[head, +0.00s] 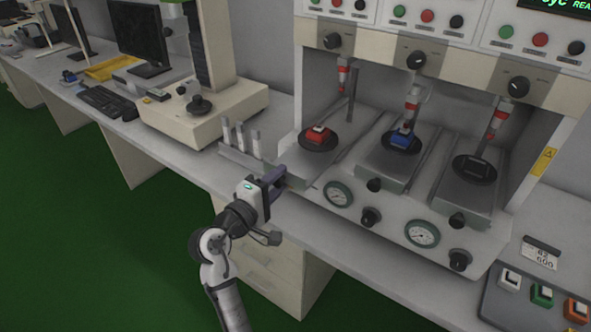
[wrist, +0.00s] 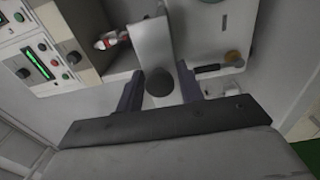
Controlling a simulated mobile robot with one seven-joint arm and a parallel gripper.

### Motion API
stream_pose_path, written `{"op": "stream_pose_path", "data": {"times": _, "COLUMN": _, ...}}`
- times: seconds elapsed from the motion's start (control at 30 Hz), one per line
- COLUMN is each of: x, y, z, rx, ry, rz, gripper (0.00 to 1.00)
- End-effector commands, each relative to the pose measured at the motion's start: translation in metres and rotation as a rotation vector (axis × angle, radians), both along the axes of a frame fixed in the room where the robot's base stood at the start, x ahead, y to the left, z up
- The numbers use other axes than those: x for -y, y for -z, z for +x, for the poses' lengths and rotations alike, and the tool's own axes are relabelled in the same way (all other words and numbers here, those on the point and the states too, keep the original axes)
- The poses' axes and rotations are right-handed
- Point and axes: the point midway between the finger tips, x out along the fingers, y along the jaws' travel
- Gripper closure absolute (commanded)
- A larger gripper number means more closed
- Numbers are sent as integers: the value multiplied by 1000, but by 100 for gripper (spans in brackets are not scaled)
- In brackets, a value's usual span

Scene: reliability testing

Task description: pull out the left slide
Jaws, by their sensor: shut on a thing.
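The left slide (head: 299,168) is a grey metal plate in the left bay of the test machine. It carries a black disc (head: 318,144) with a red block (head: 318,133) on it, below a red-and-white plunger (head: 343,76). My gripper (head: 279,178) is at the slide's front end, reaching in from the lower left. In the wrist view its dark fingers (wrist: 160,88) stand either side of the slide's round dark knob (wrist: 160,81), and it is shut on this knob. The head view hides the knob behind the fingers.
The middle slide (head: 392,166) holds a blue block (head: 403,138); the right slide (head: 463,197) has a dark disc. Gauges (head: 338,194) and knobs line the sloping front panel. A small rack (head: 241,138) of grey pegs stands just left of the left slide.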

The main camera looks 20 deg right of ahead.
Motion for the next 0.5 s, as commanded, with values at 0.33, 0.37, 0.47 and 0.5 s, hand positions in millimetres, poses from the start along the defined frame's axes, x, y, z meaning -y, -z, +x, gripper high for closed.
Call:
{"op": "stream_pose_path", "data": {"times": 0.33, "x": -23, "y": -2, "z": -19, "rx": 4, "ry": -1, "rz": -3, "gripper": 100}}
{"op": "stream_pose_path", "data": {"times": 0.37, "x": -23, "y": -2, "z": -19, "rx": 4, "ry": -1, "rz": -3, "gripper": 100}}
{"op": "stream_pose_path", "data": {"times": 0.47, "x": -23, "y": -2, "z": -19, "rx": 4, "ry": -2, "rz": -3, "gripper": 100}}
{"op": "stream_pose_path", "data": {"times": 0.5, "x": -23, "y": -2, "z": -18, "rx": 4, "ry": -2, "rz": -3, "gripper": 100}}
